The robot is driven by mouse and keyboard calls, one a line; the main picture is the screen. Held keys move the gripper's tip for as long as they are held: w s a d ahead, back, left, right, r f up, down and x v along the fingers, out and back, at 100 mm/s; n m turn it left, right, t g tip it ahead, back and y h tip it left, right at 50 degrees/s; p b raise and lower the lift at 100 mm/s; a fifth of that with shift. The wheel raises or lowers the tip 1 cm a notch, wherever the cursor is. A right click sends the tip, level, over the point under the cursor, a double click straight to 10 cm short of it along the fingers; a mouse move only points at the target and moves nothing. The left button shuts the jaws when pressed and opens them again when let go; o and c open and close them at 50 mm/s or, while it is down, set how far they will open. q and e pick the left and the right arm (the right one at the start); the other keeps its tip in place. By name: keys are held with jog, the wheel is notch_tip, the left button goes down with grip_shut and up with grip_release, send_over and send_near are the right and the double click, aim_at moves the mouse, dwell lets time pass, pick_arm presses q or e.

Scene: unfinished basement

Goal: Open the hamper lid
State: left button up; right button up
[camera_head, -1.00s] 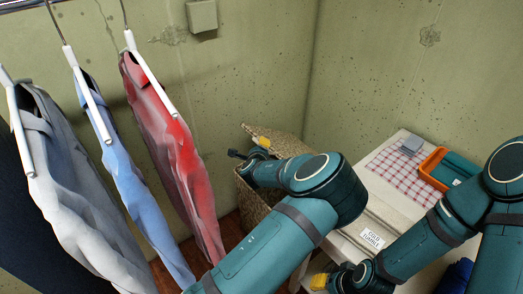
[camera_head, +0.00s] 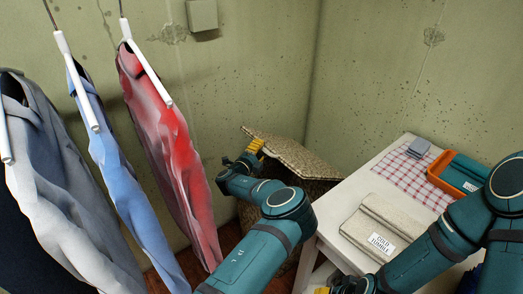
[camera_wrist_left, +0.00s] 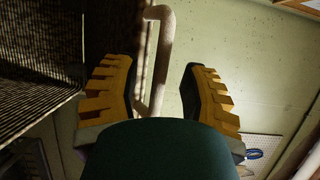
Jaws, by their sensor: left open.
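The woven hamper (camera_head: 250,213) stands in the corner, left of the white table. Its wicker lid (camera_head: 295,157) is tilted up, with a dark gap beneath it. My left gripper (camera_head: 255,147) is at the lid's left edge. In the left wrist view, its yellow fingers (camera_wrist_left: 157,85) are open, with a pale looped handle (camera_wrist_left: 160,45) between them. I cannot tell whether either finger touches it. Dark ribbed wicker (camera_wrist_left: 40,65) fills the left of that view. My right gripper (camera_head: 322,290) shows only as a yellow sliver at the bottom edge.
Grey, blue and red (camera_head: 170,140) garments hang close on the left. The white table (camera_head: 385,192) at right holds a folded beige cloth with a label (camera_head: 382,243), a checked cloth (camera_head: 405,180) and an orange tray (camera_head: 437,170). Walls close off the back.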

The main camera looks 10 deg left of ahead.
pick_arm(q)
jog(key=shift+x, duration=1.05)
grip_shut()
jog(key=shift+r, duration=0.1)
